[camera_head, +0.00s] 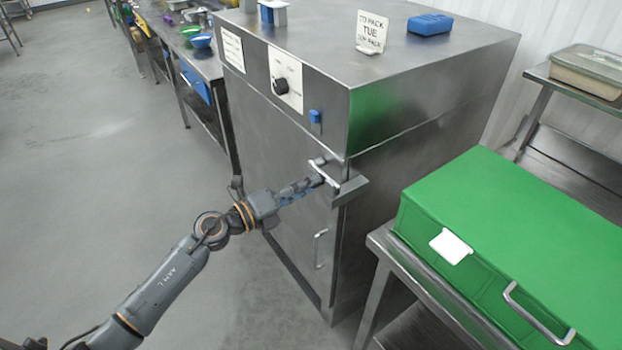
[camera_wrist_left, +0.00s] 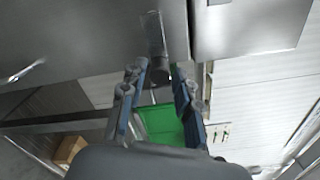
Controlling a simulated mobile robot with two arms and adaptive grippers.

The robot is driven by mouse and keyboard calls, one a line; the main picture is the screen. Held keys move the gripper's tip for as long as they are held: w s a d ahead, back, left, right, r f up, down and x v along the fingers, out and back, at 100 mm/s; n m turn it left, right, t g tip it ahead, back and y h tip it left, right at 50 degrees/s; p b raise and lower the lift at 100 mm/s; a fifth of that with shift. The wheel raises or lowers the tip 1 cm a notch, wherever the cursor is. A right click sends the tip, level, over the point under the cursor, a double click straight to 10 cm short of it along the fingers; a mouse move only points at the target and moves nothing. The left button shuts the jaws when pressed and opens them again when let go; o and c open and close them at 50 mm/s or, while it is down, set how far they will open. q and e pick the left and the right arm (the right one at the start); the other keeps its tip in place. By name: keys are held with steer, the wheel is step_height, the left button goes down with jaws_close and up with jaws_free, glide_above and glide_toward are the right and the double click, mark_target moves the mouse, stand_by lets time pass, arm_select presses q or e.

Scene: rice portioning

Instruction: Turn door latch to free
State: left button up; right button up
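The steel cabinet's door (camera_head: 275,150) is closed. Its bar-shaped latch (camera_head: 322,171) sits at the door's right edge, beside a bracket (camera_head: 350,188). The latch bar also shows in the left wrist view (camera_wrist_left: 154,35), its end pointing toward the camera. My left gripper (camera_head: 316,182) is at the latch. In the left wrist view its two fingers (camera_wrist_left: 158,72) stand apart, one on each side of the bar's end. A gap shows on the right; contact on the left cannot be told. My right gripper is in neither view.
A vertical handle (camera_head: 320,249) is lower on the door. A green lidded box (camera_head: 520,225) stands on a steel table (camera_head: 378,238) at right. Open floor (camera_head: 90,150) lies left.

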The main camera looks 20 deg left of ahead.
arm_select(q)
steer(key=shift+w+d, duration=0.45)
steer(key=shift+w, duration=0.15)
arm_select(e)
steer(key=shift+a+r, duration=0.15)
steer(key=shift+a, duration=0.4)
arm_select(q)
jaws_close()
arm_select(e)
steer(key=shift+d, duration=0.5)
arm_select(q)
steer(key=shift+a, duration=0.15)
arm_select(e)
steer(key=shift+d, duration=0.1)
